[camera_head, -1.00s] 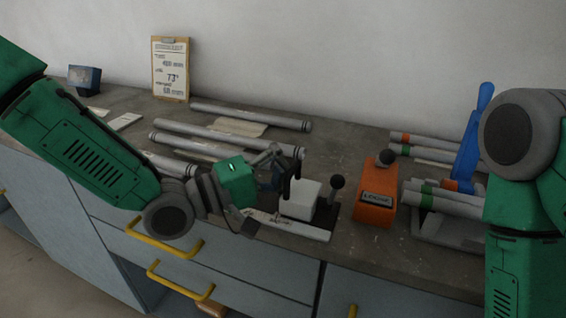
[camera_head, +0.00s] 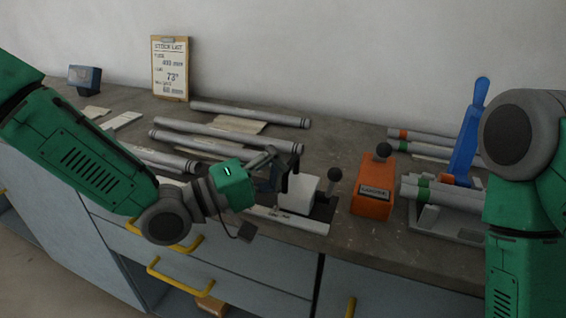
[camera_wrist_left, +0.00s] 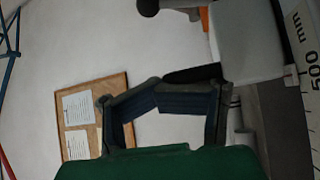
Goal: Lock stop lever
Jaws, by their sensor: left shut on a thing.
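The white stop block (camera_head: 298,191) sits on the ruled rail (camera_head: 285,219) near the bench's front edge. The stop lever (camera_head: 334,176), with a black round knob, stands up from the dark base at the block's right; a black knob also shows in the left wrist view (camera_wrist_left: 148,7). My left gripper (camera_head: 283,168) is at the block's left side, with its fingers drawn together against a dark part beside the white block (camera_wrist_left: 247,40). The exact contact is partly hidden. The fingers are apart from the lever knob. My right gripper is out of view.
An orange box (camera_head: 372,190) with a black-knobbed lever stands right of the stop. A jig with tubes (camera_head: 440,190) and a blue lever (camera_head: 468,140) are farther right. Several grey tubes (camera_head: 225,137) lie behind. A clipboard (camera_head: 170,68) leans on the wall.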

